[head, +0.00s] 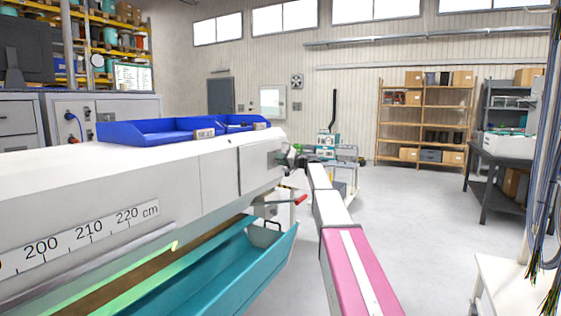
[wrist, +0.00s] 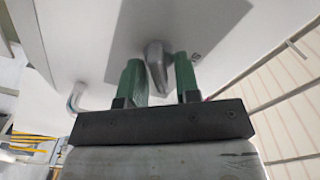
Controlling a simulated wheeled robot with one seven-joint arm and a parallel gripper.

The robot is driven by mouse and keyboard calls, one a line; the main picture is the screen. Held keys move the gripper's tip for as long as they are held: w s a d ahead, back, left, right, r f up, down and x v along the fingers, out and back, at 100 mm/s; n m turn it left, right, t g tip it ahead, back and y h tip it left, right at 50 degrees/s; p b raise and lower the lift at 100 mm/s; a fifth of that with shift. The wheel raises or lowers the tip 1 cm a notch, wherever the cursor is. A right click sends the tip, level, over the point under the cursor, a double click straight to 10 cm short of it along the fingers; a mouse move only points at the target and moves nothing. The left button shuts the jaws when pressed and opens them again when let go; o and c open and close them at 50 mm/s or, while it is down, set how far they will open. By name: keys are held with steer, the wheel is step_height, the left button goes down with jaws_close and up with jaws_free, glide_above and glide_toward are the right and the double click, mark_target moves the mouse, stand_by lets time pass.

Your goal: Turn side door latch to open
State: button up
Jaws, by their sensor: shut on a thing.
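The side door latch (wrist: 156,63) is a grey metal handle on a pale, light grey panel (wrist: 85,35) in the wrist view. My gripper (wrist: 159,72) has its two green fingers on either side of the latch and is shut on it. The latch points down toward my gripper's dark palm. In the head view, my gripper (head: 298,153) is at the right end of the long white machine (head: 215,165), beside its grey end cover. The latch is hidden in that view.
A red-tipped lever (head: 300,200) sticks out below my gripper, near a teal trough (head: 220,268). Blue trays (head: 150,138) lie on top of the machine.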

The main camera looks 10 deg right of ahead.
steer(key=m, duration=0.3)
steer(key=shift+m, duration=0.4)
steer(key=shift+d+f+m, duration=0.1)
steer(key=shift+m, duration=1.7)
steer(key=shift+w, duration=0.1)
steer(key=o, duration=0.6)
steer(key=v, duration=1)
steer(key=shift+s+d, duration=0.25)
steer(key=shift+d, duration=0.05)
